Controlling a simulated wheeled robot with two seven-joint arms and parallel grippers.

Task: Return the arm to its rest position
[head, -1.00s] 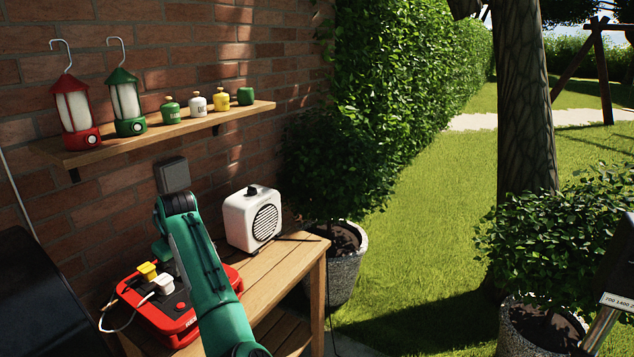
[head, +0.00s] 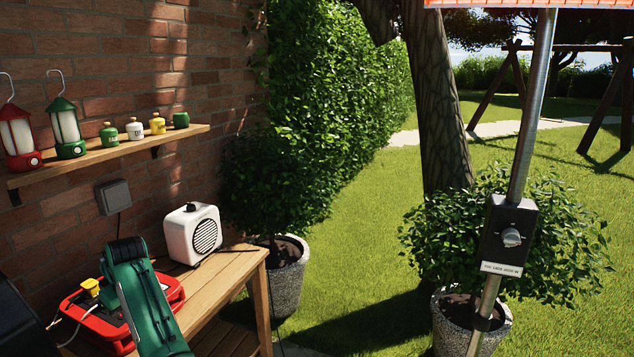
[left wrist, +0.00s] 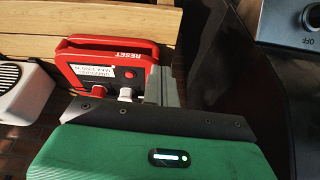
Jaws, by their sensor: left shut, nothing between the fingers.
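My left arm (head: 150,305), green with a dark joint at its upper end, rises from the bottom of the head view in front of the wooden bench (head: 225,290). Its gripper cannot be made out there. In the left wrist view, the green body and dark front plate of my left gripper (left wrist: 160,118) fill the lower part. It is shut with nothing held. Beyond the plate lies the red power box (left wrist: 110,60) marked RESET, with a white plug in it. In the head view the box (head: 172,290) is partly hidden behind the arm. My right gripper is not in view.
A white speaker-like box (head: 193,234) stands on the bench. Above it, a wall shelf (head: 185,137) holds two lanterns and several small canisters. A yellow plug (head: 91,286) sits in the power box. A metal pole (head: 532,120) stands at right.

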